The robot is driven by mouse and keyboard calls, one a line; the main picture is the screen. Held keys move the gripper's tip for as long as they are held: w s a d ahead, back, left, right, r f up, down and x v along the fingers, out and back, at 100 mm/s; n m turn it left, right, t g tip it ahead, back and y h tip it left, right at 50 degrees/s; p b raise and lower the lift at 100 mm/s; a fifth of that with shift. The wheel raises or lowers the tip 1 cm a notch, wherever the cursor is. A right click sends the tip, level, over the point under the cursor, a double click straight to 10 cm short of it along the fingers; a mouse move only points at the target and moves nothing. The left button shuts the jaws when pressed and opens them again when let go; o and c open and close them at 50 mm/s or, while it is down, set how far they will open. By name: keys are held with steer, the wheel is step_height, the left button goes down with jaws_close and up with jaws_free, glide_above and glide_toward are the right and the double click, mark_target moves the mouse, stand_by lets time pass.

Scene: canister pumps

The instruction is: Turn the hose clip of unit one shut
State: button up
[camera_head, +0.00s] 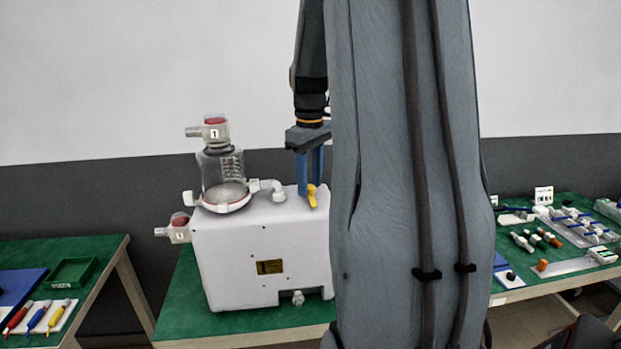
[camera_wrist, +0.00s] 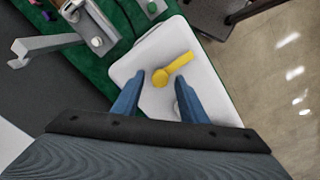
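Unit one is a white box (camera_head: 262,262) on a green-topped table, with a clear canister (camera_head: 222,172) marked "1" on its left. The hose clip appears as a yellow lever (camera_head: 312,196) at the right of the box top. It also shows in the wrist view (camera_wrist: 174,69), its round end lower left and its arm pointing up and right. My gripper (camera_head: 311,186) points down just above the clip. In the wrist view my gripper (camera_wrist: 159,80) has its two blue fingers apart, with the clip's round end between the tips. I cannot tell whether they touch it.
My arm hides the right part of the box. A table on the left holds a green tray (camera_head: 72,272) and colored-handled tools (camera_head: 38,318). A table on the right holds a rack of fittings (camera_head: 585,228) and loose parts. A spout (camera_head: 180,232) sticks out left of the box.

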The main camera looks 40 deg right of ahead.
jaws_close()
steer(key=shift+m, duration=0.3)
steer(key=m+p, duration=0.1)
steer(key=m, duration=0.2)
steer(key=shift+m, duration=0.4)
steer(key=m, duration=0.4)
steer(key=shift+d, duration=0.1)
steer(key=m, duration=0.5)
steer(key=shift+p, duration=0.35)
steer(key=m, duration=0.4)
steer(key=shift+m, duration=0.3)
